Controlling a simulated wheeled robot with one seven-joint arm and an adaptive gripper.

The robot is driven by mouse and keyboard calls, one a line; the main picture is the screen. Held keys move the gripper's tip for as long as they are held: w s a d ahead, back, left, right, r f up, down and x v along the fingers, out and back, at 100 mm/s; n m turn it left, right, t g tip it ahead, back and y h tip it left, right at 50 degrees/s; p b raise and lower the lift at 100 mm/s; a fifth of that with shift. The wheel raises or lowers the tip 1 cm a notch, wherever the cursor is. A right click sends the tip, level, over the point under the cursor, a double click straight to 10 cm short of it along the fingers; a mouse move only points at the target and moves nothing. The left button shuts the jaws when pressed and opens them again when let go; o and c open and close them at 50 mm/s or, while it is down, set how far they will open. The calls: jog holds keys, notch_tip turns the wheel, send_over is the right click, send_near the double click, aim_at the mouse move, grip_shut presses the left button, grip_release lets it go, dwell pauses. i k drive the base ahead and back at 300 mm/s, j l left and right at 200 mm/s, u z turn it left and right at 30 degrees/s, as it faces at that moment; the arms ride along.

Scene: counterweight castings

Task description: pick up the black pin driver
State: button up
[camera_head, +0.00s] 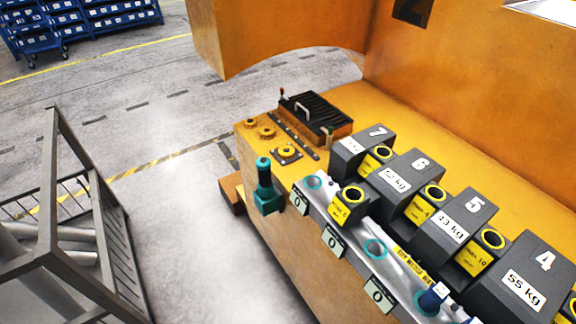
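An upright tool with a dark, nearly black handle and teal parts (265,178) stands at the near left edge of the orange machine bed. Its lower end sits in or on a teal block (267,203). It is the best match for the black pin driver, but I cannot tell for certain. A small blue-capped item (432,299) lies on the silver rail at the lower right. My gripper is not in view.
Dark grey numbered weights (412,172) with yellow-ringed blocks line the orange bed (352,96). A silver rail with teal rings (375,248) runs in front. A black slatted box (318,115) sits behind. A grey metal frame (48,190) stands left; clear floor lies between.

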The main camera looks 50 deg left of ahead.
aim_at(265, 186)
jog(key=u, duration=2.05)
jog(key=i+j+z, duration=0.3)
jog(key=i+j, duration=0.2)
jog(key=i, duration=0.3)
jog(key=i+j+z, duration=0.35)
jog(key=i+j, duration=0.3)
jog(key=i, duration=0.05)
